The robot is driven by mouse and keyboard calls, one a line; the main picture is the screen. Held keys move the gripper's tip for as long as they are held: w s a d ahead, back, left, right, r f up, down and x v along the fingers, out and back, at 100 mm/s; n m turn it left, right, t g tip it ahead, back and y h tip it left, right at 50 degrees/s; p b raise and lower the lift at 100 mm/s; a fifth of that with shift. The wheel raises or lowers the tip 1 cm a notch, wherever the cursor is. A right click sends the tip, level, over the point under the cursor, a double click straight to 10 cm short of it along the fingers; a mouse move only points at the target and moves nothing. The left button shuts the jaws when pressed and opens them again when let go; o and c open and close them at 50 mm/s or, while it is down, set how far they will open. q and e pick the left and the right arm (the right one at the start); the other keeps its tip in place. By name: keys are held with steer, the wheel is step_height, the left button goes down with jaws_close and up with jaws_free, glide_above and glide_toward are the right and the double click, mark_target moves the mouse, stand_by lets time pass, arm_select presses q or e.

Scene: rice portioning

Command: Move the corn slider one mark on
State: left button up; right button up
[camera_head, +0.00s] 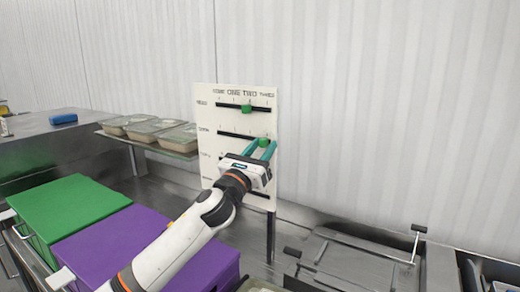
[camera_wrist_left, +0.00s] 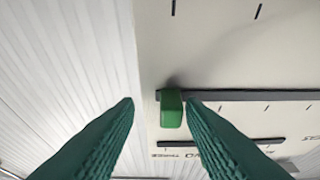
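A white board (camera_head: 207,125) with several horizontal black slots stands upright, its columns lettered up to THREE. The corn slider (camera_head: 263,142), a green knob, sits near the right end of the second slot. My left gripper (camera_head: 262,146) is open, with its green fingers reaching to the board on both sides of that knob. In the left wrist view, the picture is upside down and the corn slider (camera_wrist_left: 171,108) is between the fingertips, close beside the right finger and apart from the left one. My right gripper is not in view.
Another green knob (camera_head: 246,107) sits in the top slot; the lower slots are partly hidden by my gripper. Filled trays (camera_head: 157,127) stand on a shelf left of the board. A green box (camera_head: 65,205) and a purple box (camera_head: 125,235) are in front.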

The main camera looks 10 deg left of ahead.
arm_select(q)
steer(key=shift+a, duration=0.1)
steer(key=shift+s+a+f, duration=0.25)
steer(key=shift+s, duration=0.05)
steer(key=b+v, duration=0.3)
steer(key=v, duration=0.8)
steer(key=shift+s+d, duration=0.1)
steer(key=shift+s, duration=0.05)
